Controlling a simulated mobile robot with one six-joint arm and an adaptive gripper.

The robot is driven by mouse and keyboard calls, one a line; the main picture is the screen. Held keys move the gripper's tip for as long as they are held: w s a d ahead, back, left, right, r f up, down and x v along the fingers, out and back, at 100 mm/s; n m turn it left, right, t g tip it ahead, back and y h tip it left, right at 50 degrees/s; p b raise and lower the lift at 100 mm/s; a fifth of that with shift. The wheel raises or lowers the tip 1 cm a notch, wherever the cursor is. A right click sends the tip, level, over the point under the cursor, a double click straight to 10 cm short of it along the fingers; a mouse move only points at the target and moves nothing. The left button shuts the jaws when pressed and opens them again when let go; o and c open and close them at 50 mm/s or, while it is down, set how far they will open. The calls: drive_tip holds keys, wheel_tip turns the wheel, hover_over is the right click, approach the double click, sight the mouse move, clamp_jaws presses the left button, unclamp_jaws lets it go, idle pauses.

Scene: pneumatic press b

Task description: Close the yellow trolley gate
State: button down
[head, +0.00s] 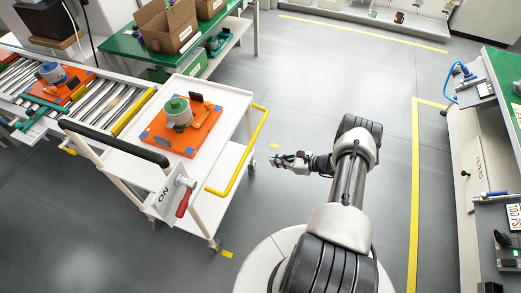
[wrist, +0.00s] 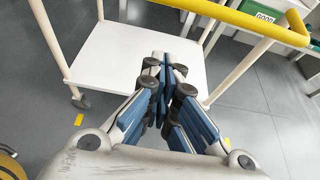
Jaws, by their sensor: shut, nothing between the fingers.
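The white trolley (head: 228,97) stands left of my arm. A yellow bar (head: 243,150) runs along its right side, its ends bent in toward the trolley. The bar also crosses the top of the wrist view (wrist: 255,22). Another yellow bar (head: 134,111) lies at the trolley's left edge by the roller conveyor. I cannot tell which bar is the gate. My gripper (head: 277,160) is shut and empty, right of the right-hand bar and apart from it. In the wrist view its fingers (wrist: 166,72) meet in front of the trolley's lower shelf (wrist: 130,55).
An orange plate (head: 203,137) with a green-topped part sits on the trolley. A black handle (head: 115,143) and a red lever (head: 184,202) are at its near end. The roller conveyor (head: 95,98) is at left, a workbench (head: 468,125) at right. Floor between is clear.

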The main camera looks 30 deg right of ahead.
drive_tip(key=b+x, duration=0.3)
drive_tip(key=x, duration=0.8)
drive_tip(key=shift+s+d+r+p, duration=0.1)
drive_tip(key=shift+s+r+p, duration=0.1)
drive_tip(key=shift+r, duration=0.9)
drive_tip(key=shift+s+d+r+p, duration=0.1)
drive_tip(key=shift+s+r+p, duration=0.1)
drive_tip(key=shift+r, duration=0.9)
